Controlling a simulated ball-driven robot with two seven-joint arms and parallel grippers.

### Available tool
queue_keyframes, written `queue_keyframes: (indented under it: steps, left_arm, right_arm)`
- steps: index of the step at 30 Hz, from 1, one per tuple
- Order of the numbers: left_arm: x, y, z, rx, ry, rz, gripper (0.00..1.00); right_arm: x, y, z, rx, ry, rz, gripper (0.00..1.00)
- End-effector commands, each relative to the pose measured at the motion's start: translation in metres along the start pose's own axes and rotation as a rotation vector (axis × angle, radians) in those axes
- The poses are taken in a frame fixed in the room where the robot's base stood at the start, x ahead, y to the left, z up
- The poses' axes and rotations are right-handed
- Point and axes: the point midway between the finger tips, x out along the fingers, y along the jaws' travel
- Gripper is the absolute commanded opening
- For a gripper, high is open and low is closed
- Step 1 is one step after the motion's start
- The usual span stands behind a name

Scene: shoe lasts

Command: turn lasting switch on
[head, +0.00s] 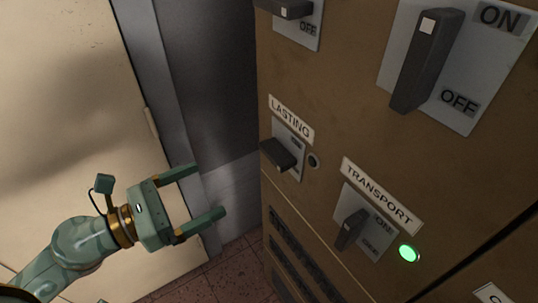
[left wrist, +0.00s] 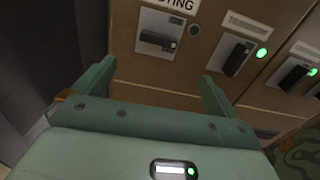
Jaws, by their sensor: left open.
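The lasting switch is a small dark lever (head: 278,154) on a grey plate under the LASTING label (head: 291,119), on the brown cabinet. My right gripper is not in view.
The transport switch (head: 350,229) sits lower right with a lit green lamp (head: 408,253). A large ON/OFF switch (head: 427,60) is at upper right, and another switch (head: 285,8) is above the lasting one. A pale panel (head: 70,120) stands at left.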

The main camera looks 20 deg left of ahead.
Motion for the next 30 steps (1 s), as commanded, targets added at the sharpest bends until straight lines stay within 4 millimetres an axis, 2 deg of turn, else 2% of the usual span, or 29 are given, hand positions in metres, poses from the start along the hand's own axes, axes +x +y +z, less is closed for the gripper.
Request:
queue_keyframes:
  steps: [5,8,15,21,24,30]
  left_arm:
    - [0.012,0.001,0.004,0.031,-0.005,0.0,0.96]
    - [0.028,0.001,0.007,0.033,-0.006,-0.001,0.96]
    - [0.087,0.001,0.01,0.029,-0.009,0.002,0.96]
    - [0.133,0.001,0.005,0.024,-0.007,0.003,0.96]
    - [0.148,0.001,0.002,0.023,-0.004,0.003,0.96]
    - [0.162,0.001,0.001,0.025,-0.003,0.002,0.96]
  right_arm:
    - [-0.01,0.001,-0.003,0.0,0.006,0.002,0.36]
    - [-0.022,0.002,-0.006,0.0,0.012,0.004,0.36]
    - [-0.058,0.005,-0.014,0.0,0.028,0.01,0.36]
    - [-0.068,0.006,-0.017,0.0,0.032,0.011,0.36]
    - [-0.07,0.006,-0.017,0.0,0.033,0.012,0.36]
    - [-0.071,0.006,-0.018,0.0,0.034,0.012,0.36]
